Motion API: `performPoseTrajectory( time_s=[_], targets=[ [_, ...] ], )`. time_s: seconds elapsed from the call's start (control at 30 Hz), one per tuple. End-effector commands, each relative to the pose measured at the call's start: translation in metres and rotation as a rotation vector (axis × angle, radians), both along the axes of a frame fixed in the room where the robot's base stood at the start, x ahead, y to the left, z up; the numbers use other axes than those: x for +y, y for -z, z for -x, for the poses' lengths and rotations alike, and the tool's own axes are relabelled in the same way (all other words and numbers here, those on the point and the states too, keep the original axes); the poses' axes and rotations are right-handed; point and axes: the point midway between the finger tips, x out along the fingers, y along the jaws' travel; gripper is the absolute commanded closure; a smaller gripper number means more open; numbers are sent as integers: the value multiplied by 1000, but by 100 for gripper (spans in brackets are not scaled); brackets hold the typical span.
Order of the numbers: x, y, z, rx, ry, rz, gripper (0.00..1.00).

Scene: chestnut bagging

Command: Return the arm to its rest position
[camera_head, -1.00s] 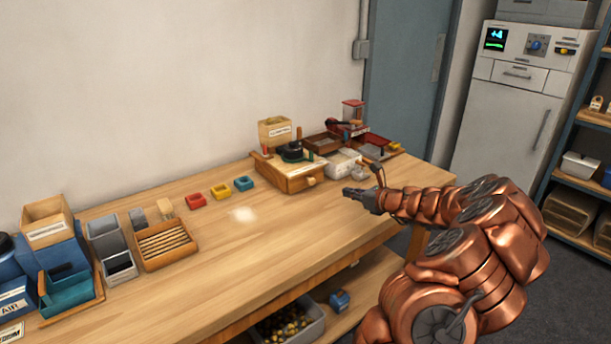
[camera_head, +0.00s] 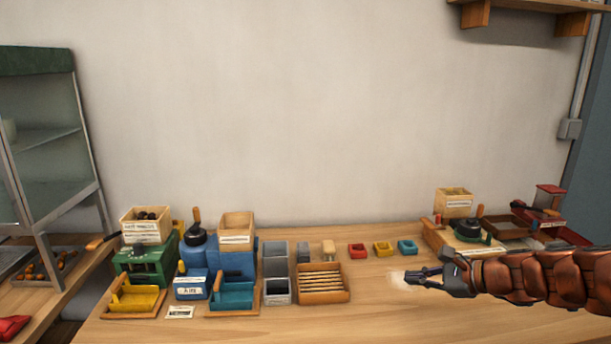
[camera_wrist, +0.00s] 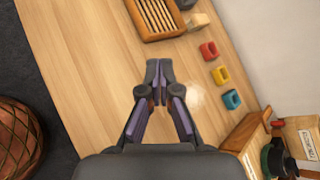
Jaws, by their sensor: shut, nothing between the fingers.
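My gripper (camera_head: 424,275) is shut and empty. It reaches in from the right on my copper-coloured arm, over the wooden workbench (camera_head: 380,318). In the wrist view my gripper (camera_wrist: 159,70) has its fingertips together above bare bench top. A small pale patch (camera_wrist: 197,98) lies on the wood just right of the fingertips. The slotted wooden tray (camera_wrist: 158,18) is ahead of the fingers, apart from them. Red (camera_wrist: 209,50), yellow (camera_wrist: 220,75) and teal (camera_wrist: 232,99) small blocks stand in a row to the right, untouched.
The left of the bench holds a yellow bin (camera_head: 137,299), a teal bin (camera_head: 232,295) and grey bins (camera_head: 276,289). At the back right are a wooden box (camera_head: 454,203) and a red device (camera_head: 541,215). A glass cabinet (camera_head: 45,150) stands at far left. The bench front is clear.

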Motion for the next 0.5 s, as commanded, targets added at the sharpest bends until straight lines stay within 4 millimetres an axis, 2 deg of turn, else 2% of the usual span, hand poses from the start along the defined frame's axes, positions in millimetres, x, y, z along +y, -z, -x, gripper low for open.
performPoseTrajectory(
  time_s=[0.03,0.1,0.2,0.33,0.5],
  targets=[
    [28,-5,15,-15,-93,65,100],
    [60,-5,39,-31,-218,146,100],
    [96,-4,75,-57,-390,265,100],
    [128,4,126,-79,-607,414,100],
    [146,16,194,-97,-880,601,100]
  ],
)
